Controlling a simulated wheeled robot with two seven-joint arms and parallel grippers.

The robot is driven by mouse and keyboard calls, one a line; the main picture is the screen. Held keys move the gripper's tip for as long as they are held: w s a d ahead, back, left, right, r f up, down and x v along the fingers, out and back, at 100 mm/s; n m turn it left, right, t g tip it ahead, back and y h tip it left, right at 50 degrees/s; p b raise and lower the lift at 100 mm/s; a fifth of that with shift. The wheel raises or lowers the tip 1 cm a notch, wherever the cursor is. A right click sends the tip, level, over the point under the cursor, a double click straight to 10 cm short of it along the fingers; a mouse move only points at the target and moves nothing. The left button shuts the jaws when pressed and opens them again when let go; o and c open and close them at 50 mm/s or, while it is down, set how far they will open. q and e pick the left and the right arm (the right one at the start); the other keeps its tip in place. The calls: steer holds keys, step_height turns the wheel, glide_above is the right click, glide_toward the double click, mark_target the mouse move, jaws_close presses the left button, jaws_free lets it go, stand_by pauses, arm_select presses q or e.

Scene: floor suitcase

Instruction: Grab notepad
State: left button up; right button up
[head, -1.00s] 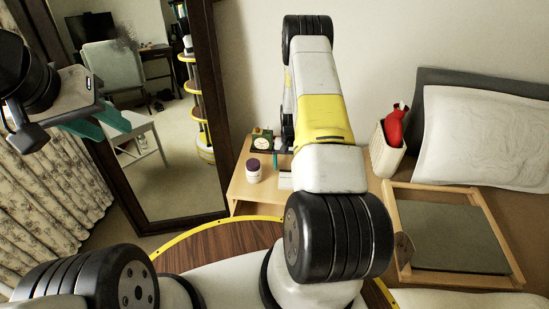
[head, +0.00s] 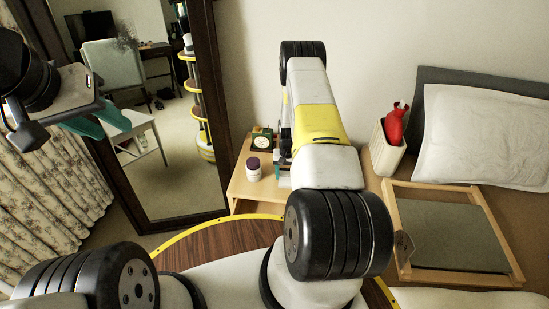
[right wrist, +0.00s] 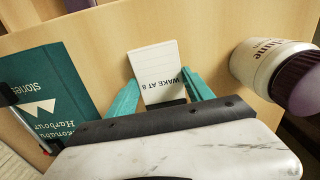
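In the head view my right arm reaches over the nightstand (head: 240,187) and hides most of the pad. My left gripper (head: 101,122) is raised at the left in front of the mirror, open and empty.
A wooden tray (head: 487,222) rests at the right.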

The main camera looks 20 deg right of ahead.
steer(key=c, duration=0.6)
